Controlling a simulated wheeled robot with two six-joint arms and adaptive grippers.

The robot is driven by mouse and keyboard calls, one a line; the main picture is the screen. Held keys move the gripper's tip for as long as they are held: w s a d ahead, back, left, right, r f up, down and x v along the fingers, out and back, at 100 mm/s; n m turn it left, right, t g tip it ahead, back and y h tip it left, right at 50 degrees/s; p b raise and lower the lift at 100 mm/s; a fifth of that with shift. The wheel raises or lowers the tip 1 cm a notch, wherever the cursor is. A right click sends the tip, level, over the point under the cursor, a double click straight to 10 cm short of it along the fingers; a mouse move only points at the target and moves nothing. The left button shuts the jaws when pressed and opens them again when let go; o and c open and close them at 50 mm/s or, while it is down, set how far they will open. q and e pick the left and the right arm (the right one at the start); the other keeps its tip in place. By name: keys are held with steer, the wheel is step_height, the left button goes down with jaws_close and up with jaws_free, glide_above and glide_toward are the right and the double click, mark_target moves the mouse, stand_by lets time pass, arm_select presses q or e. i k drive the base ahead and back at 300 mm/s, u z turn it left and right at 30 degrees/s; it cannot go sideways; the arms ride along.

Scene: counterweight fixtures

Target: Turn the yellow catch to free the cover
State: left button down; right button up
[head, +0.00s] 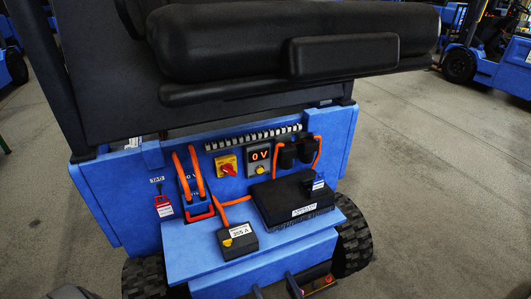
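A small dark box (238,244) with a white label reading about "355 A" sits on the blue ledge of a truck. A small yellow piece (228,242), which looks like the catch, shows on the box's left part. Its turn position is too small to tell. The box's dark top looks like the cover and appears closed. An orange cable (235,201) runs near the box's back left. Neither of my grippers can be made out in the head view, and nothing is seen touching the box.
A larger black box (292,203) stands right of the small box. Behind are a red knob on a yellow plate (227,167), a display reading "0 V" (260,156), orange cables (188,175) and a red tag (164,209). A black seat (290,45) overhangs above.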

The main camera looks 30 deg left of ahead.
mark_target(227, 242)
steer(key=u, duration=1.35)
steer(key=k, duration=0.5)
steer(key=z, duration=1)
steer(key=i, duration=1.5)
steer(key=u, duration=0.85)
